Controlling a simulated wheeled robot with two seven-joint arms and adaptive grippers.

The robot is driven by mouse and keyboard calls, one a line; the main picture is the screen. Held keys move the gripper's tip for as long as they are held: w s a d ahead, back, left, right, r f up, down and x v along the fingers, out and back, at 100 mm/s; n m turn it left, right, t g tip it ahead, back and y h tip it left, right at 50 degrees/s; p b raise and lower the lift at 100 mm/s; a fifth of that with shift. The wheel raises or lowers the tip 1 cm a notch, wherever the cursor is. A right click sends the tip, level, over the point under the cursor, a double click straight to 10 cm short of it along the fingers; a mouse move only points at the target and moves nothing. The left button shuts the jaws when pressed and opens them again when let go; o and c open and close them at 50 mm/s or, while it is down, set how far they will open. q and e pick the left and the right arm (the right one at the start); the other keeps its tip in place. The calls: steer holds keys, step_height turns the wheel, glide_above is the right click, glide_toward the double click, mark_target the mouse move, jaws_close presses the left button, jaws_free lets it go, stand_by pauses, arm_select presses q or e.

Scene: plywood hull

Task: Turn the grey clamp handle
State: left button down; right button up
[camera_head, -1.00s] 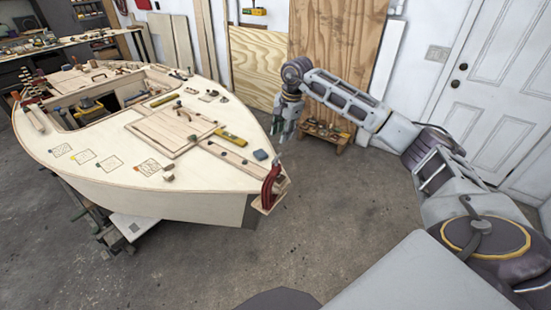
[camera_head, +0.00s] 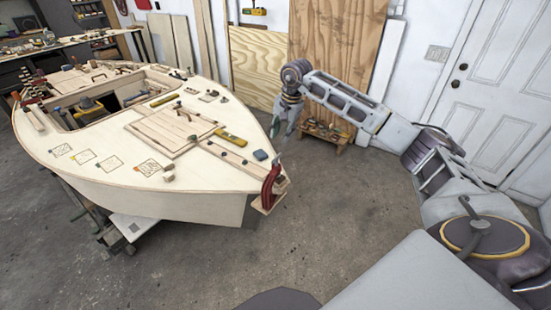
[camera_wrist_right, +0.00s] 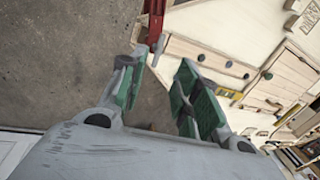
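The red clamp (camera_head: 270,186) grips the pointed bow of the plywood hull (camera_head: 150,196). It also shows at the top of the right wrist view (camera_wrist_right: 154,22). Its small grey handle (camera_wrist_right: 160,44) shows in the right wrist view just beyond the fingertips, roughly between them in the picture. My right gripper (camera_head: 283,134) hangs fingers-down above and beyond the clamp in the head view. In the right wrist view my right gripper (camera_wrist_right: 163,62) has its green-padded fingers apart, with nothing between them. It appears apart from the handle. My left gripper is not in view.
A low wooden stool (camera_head: 325,132) with tools stands behind my right gripper. The concrete floor (camera_head: 330,220) in front of the bow is clear.

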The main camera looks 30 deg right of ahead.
mark_target(275, 159)
steer(key=shift+p+x, duration=1.05)
steer(key=shift+x, duration=5.6)
steer(key=shift+s, duration=0.1)
jaws_close()
